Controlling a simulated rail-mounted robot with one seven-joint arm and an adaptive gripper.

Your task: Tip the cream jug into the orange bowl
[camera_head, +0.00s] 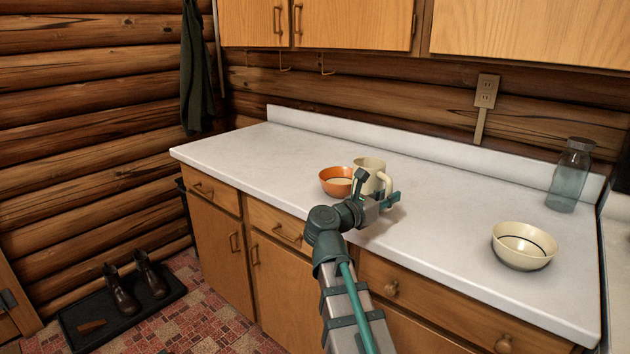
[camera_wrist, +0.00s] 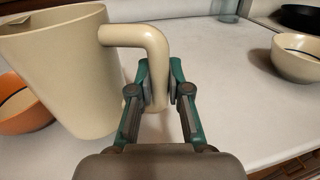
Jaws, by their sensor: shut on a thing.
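The cream jug (camera_head: 372,172) is above the counter, just right of the orange bowl (camera_head: 337,180). My gripper (camera_head: 375,196) is shut on the jug's handle. In the wrist view the gripper's fingers (camera_wrist: 159,85) close on the lower part of the handle, and the jug (camera_wrist: 62,70) hangs to the left, tilted a little. The orange bowl (camera_wrist: 22,112) shows in the wrist view behind and to the left of the jug, partly hidden by it. I cannot tell whether the jug touches the bowl, and I cannot see inside the jug.
A cream bowl with a dark inner line (camera_head: 523,246) stands on the right of the white counter (camera_head: 450,220). A glass jar (camera_head: 570,176) stands at the back right, near the backsplash. The counter left of the orange bowl is clear. Wooden cabinets (camera_head: 350,22) hang above.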

